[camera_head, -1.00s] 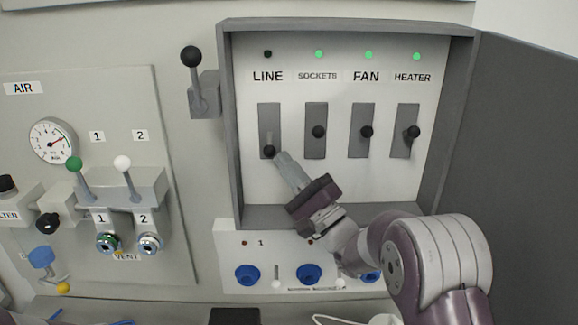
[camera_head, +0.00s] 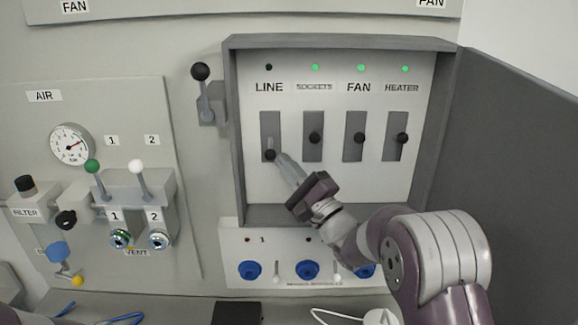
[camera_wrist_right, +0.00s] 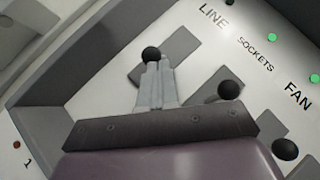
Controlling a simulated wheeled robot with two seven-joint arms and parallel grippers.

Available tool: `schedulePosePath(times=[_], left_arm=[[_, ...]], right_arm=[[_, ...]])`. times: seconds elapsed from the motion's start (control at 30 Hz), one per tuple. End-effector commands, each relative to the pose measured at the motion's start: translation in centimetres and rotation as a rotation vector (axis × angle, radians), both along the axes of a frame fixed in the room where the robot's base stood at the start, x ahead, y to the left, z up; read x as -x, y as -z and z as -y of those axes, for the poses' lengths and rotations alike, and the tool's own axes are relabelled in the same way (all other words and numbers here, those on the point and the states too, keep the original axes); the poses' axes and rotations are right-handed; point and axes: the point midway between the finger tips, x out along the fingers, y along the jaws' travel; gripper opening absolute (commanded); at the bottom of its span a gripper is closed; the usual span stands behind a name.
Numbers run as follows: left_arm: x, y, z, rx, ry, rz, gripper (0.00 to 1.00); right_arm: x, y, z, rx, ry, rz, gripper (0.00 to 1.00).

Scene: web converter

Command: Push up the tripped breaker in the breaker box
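The open breaker box (camera_head: 232,140) holds a row of breakers labelled LINE, SOCKETS, FAN and HEATER. The LINE breaker's black knob (camera_head: 270,155) sits low in its slot and its lamp (camera_head: 269,67) is dark. The other knobs sit higher and their lamps are green. My right gripper (camera_head: 281,160) reaches into the box from the lower right, its fingertips at the LINE knob. In the right wrist view the fingers (camera_wrist_right: 157,80) lie close together just below the LINE knob (camera_wrist_right: 151,54); contact cannot be told for sure. My left gripper is not in view.
The grey box door (camera_head: 510,170) stands open at the right. A black-knobbed lever (camera_head: 201,73) is left of the box. An air panel (camera_head: 60,110) with gauge and valves is further left. Blue sockets (camera_head: 307,269) sit below the box.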

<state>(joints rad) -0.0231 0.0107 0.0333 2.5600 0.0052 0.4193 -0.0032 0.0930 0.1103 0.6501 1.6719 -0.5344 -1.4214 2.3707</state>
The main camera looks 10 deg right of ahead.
Motion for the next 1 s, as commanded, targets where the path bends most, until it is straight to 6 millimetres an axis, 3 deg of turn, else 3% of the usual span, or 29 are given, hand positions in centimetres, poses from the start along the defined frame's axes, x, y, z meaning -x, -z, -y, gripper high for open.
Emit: schedulePosePath(times=[0.3, 1.0], left_arm=[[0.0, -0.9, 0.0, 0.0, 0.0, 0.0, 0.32], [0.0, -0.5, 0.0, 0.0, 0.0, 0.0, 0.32]], right_arm=[[-0.2, -1.1, -0.1, -0.006, 0.0, -0.026, 0.0], [0.2, -3.3, -0.1, -0.006, 0.0, -0.026, 0.0]])
